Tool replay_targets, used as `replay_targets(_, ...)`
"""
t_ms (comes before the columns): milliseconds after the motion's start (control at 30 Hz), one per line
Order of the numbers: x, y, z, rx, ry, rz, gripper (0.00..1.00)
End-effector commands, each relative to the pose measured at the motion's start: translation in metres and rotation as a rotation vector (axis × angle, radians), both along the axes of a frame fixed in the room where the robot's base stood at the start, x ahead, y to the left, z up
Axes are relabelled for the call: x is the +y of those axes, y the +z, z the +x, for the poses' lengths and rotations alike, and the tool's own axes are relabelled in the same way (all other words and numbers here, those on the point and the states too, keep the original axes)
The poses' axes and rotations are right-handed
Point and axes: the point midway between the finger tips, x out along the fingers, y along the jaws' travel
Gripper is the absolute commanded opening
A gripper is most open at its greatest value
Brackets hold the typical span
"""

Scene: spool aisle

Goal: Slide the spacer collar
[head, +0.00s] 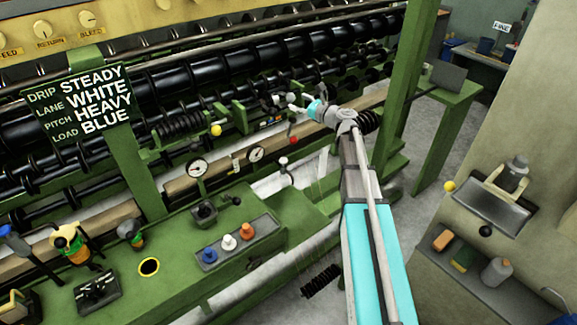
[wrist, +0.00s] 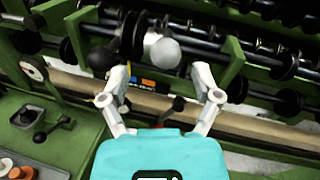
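My gripper (wrist: 161,76) is open, its two pale fingers spread with nothing between the tips that I can see gripped. In the head view, my gripper (head: 291,103) reaches in among the machine's shafts. Ahead of it in the wrist view are a pale grey ball (wrist: 165,52), a black ball (wrist: 100,59) and dark discs (wrist: 132,36) on a shaft. I cannot tell which part is the spacer collar; it may be among these shaft parts. Whether the fingers touch anything is unclear.
A green post (head: 410,75) stands right of my arm. Green rails and a wooden beam (wrist: 250,126) lie close around the gripper. A red-knobbed lever (head: 293,140) and gauges (head: 197,168) are nearby. Several coloured knobs (head: 228,242) sit on the front bench.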

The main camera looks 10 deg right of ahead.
Motion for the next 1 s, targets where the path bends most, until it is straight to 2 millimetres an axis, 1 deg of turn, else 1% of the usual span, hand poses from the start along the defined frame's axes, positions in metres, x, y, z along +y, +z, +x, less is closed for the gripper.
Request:
replay_targets(33,-0.005,0.000,-0.008,0.000,-0.002,0.000,0.81)
replay_targets(100,-0.011,0.000,-0.016,0.000,-0.002,0.000,0.81)
replay_targets(700,-0.056,0.000,-0.080,0.000,0.000,-0.002,0.81)
replay_targets(767,-0.047,-0.003,-0.080,-0.003,0.019,-0.046,0.81)
replay_targets(1000,-0.020,-0.018,-0.091,-0.020,0.087,-0.213,0.81)
